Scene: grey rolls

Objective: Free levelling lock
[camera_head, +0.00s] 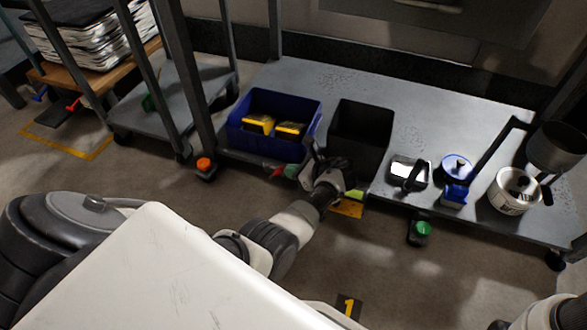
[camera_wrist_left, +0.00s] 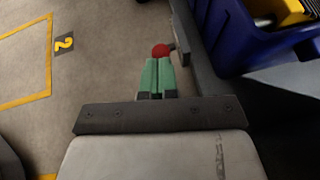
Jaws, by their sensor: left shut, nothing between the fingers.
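My left gripper (camera_head: 290,171) reaches to the front edge of the low grey platform. Its green fingers (camera_wrist_left: 157,77) are shut and hold nothing. A round red knob (camera_wrist_left: 161,50) sits just past the fingertips at the platform's side; I cannot tell whether they touch. In the head view the red knob (camera_head: 277,171) is partly hidden by the gripper. Other coloured knobs low along the frames are an orange one (camera_head: 204,164) at a corner foot and a green one (camera_head: 422,228) further right. Which one is the levelling lock is not marked. My right gripper is out of the picture.
A blue bin (camera_head: 246,140) with yellow items and a black bin (camera_head: 361,125) stand on the platform (camera_head: 420,100). A white pot (camera_head: 514,197) and small items stand right. A shelf cart (camera_head: 165,85) is at left. The floor (camera_head: 120,175) in front is mostly clear.

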